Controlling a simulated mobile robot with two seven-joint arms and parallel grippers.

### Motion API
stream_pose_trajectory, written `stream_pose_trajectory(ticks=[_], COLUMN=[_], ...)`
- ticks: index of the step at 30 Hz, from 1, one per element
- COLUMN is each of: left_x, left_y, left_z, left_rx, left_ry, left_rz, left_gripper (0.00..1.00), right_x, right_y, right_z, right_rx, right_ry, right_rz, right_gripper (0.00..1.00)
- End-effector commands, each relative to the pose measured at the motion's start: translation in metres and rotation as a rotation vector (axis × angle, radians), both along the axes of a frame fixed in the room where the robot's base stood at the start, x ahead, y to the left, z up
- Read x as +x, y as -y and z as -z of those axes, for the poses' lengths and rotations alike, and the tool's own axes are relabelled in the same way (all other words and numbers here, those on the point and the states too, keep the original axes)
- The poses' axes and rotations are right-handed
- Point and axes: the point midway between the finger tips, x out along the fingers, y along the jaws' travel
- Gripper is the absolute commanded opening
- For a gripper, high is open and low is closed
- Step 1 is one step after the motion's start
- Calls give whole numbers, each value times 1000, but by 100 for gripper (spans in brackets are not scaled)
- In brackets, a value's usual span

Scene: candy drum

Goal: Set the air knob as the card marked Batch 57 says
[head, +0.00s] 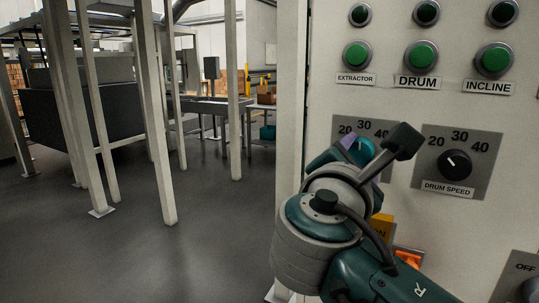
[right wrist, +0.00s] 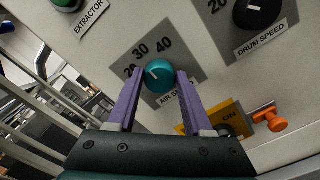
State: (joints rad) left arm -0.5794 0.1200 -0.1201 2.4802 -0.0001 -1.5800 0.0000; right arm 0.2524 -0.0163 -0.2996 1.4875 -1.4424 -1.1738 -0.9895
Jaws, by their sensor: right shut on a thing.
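The air knob is a teal round knob (right wrist: 160,77) on a grey plate marked 20, 30 and 40, its label partly hidden to "AIR S...". Its white pointer line appears to aim between 20 and 30, at the 20 end. My right gripper (right wrist: 159,80) is shut on it, with one purple finger on each side. In the head view the knob (head: 362,151) shows past my right gripper (head: 357,150), whose wrist hides part of the plate. No card marked Batch 57 is in view. My left gripper is not in view.
The black drum speed knob (head: 455,165) sits close to the right on its own plate. Green buttons (head: 422,55) line the panel above. Below are a yellow plate (right wrist: 224,122) marked ON and an orange handle (right wrist: 277,124). Open floor lies left of the panel.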

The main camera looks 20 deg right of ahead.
Motion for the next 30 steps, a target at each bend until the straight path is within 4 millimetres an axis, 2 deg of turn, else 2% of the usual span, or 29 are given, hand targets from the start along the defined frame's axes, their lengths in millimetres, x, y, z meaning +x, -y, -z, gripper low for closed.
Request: stream_pose_trajectory(ticks=[16,17,24,30], left_x=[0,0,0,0], left_y=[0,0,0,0], left_z=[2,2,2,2], left_rx=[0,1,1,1], left_ry=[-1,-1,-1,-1], left_rz=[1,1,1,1], left_gripper=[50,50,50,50], right_x=[0,0,0,0], right_y=[0,0,0,0], right_z=[-1,-1,0,0], right_rx=[18,18,18,18], right_ry=[24,23,22,21], right_rz=[0,0,-1,0], right_gripper=[0,53,80,80])
